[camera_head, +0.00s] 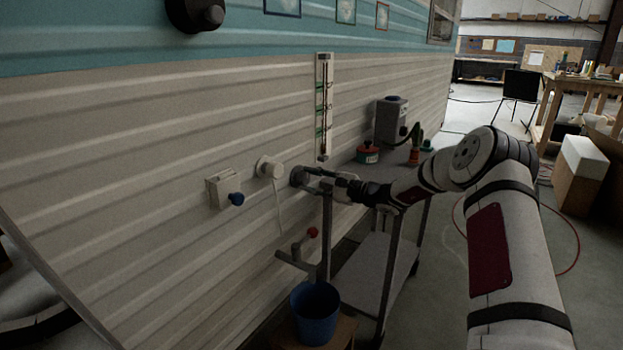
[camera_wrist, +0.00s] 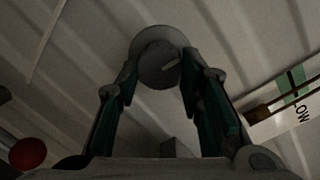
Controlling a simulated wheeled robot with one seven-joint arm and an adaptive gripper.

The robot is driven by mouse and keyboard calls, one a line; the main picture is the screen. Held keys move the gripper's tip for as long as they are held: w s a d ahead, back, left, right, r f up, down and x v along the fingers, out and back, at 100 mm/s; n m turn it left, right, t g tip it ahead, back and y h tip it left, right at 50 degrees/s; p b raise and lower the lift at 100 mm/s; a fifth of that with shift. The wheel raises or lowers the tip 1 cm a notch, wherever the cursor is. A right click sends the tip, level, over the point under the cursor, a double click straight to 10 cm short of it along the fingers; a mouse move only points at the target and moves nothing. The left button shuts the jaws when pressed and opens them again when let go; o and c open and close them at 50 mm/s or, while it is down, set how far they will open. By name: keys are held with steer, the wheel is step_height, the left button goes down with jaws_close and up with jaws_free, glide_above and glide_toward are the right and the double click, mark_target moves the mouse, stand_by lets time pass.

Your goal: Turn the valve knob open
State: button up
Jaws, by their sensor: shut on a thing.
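The valve knob (camera_head: 297,176) is a round dark grey dial on the ribbed camper wall. In the wrist view the knob (camera_wrist: 157,66) shows face on, with a pale pointer mark slanting up to the right. My gripper (camera_head: 312,178) reaches it from the right, its fingers at the knob. In the wrist view my gripper (camera_wrist: 158,76) has one finger on each side of the knob, shut on it. The fingertips partly cover the knob's sides.
A gauge strip (camera_head: 324,108) is above the knob. A white round fitting (camera_head: 269,167) and a box with a blue knob (camera_head: 226,190) are left. Below are a red-knobbed tap (camera_head: 312,233) and a blue bucket (camera_head: 316,313). A cart (camera_head: 372,275) stands right.

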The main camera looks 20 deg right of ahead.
steer(key=m+p, duration=0.7)
steer(key=m, duration=0.2)
steer(key=shift+s+a+f+t+p, duration=0.1)
steer(key=shift+a+t+p, duration=0.05)
steer(key=shift+t+p, duration=0.25)
steer(key=m+p, duration=0.2)
steer(key=m, duration=0.3)
steer(key=shift+s+a+f+m+t+h+p, duration=0.15)
steer(key=shift+m+p, duration=0.3)
steer(key=shift+m, duration=0.5)
steer(key=shift+w+r+m+t+h+p, duration=0.1)
steer(key=shift+m+t+h+p, duration=0.25)
steer(key=shift+m, duration=0.6)
steer(key=o, duration=1.2)
steer(key=shift+c, duration=0.2)
steer(key=shift+s, duration=0.1)
steer(key=v, duration=1.2)
